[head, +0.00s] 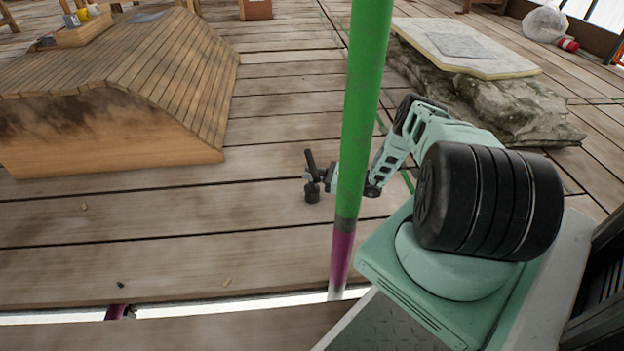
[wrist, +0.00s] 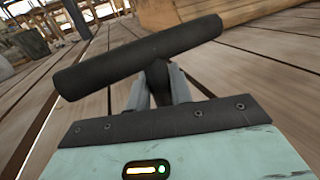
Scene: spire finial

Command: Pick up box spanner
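In the wrist view the bar of the box spanner (wrist: 140,56) lies tilted across the picture, beyond my gripper (wrist: 159,88). The grey fingers close on the dark shaft from both sides.
A green and purple pole (head: 362,110) stands in front of my arm. A sloped wooden shingled structure (head: 130,80) is at the left. Stone slabs with a pale board (head: 465,48) lie at the back right. The planks between are mostly clear; a gap runs along the front.

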